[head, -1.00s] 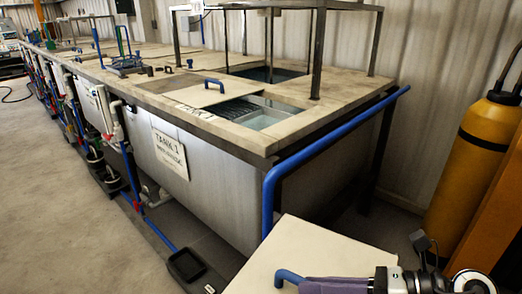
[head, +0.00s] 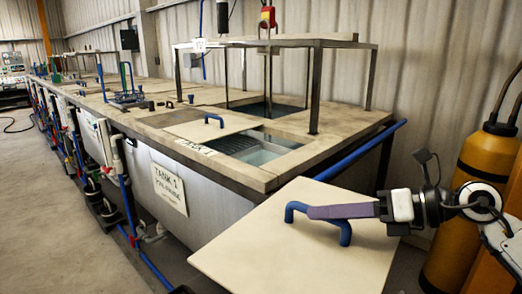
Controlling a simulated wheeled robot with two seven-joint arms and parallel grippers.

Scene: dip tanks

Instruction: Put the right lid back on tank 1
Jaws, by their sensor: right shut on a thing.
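The right lid (head: 262,240) is a flat cream panel with a blue handle (head: 340,228), at the lower right of the head view. My right gripper (head: 318,212) reaches in from the right and is shut on that handle. The lid hangs nearly level in front of the tank bench, apart from the opening, and covers part of the bench's front corner. Tank 1 (head: 170,186), with its white sign, has an uncovered right opening (head: 262,149) showing liquid and a dark ribbed insert. The left lid (head: 190,127), with a blue handle, lies beside that opening. My left gripper is out of view.
A metal frame with a flat top (head: 280,40) stands on the bench behind the opening. A blue rail (head: 362,148) runs along the bench's right end. A yellow cylinder (head: 484,175) stands at the right. Bare floor (head: 50,220) lies at left.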

